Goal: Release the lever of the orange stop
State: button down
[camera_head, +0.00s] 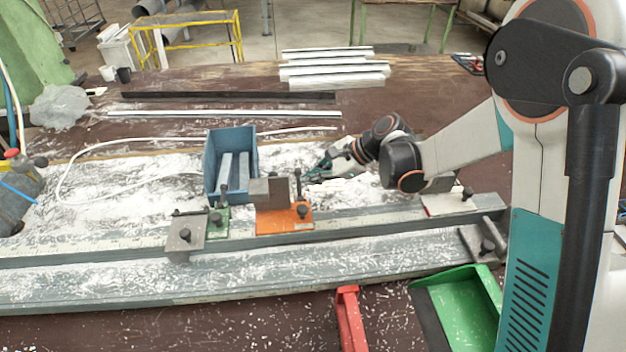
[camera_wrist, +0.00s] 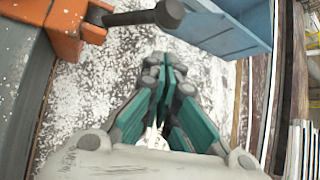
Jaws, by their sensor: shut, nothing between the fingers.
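The orange stop (camera_head: 270,224) sits on the grey rail, with a grey block on top. Its dark lever (camera_head: 298,188) stands upright at the stop's right side. In the wrist view part of the orange stop (camera_wrist: 68,18) shows at the top left, and the lever's round dark knob (camera_wrist: 169,14) is at the top. My gripper (camera_head: 314,173) is just behind and right of the lever in the head view. In the wrist view my gripper (camera_wrist: 168,72) has its teal fingers together and empty, below the knob and apart from it.
A blue bin (camera_head: 211,172) holding metal pieces stands behind the rail, left of my gripper. A green stop (camera_head: 218,222) and a grey stop (camera_head: 185,237) sit left of the orange one. A red-and-white stop (camera_head: 445,205) is at the right. White shavings cover the bench.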

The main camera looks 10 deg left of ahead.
jog(key=r+n+t, duration=0.1)
jog(key=s+r+n+t+y+b, duration=0.1)
jog(key=r+t, duration=0.1)
jog(key=shift+s+d+r+t+y, duration=0.1)
jog(key=shift+s+d+t+y, duration=0.1)
jog(key=shift+t+y, duration=0.1)
jog(key=shift+r, duration=0.15)
dwell(0.3)
jog(key=shift+s+d, duration=0.1)
dwell(0.3)
jog(key=v, duration=1.2)
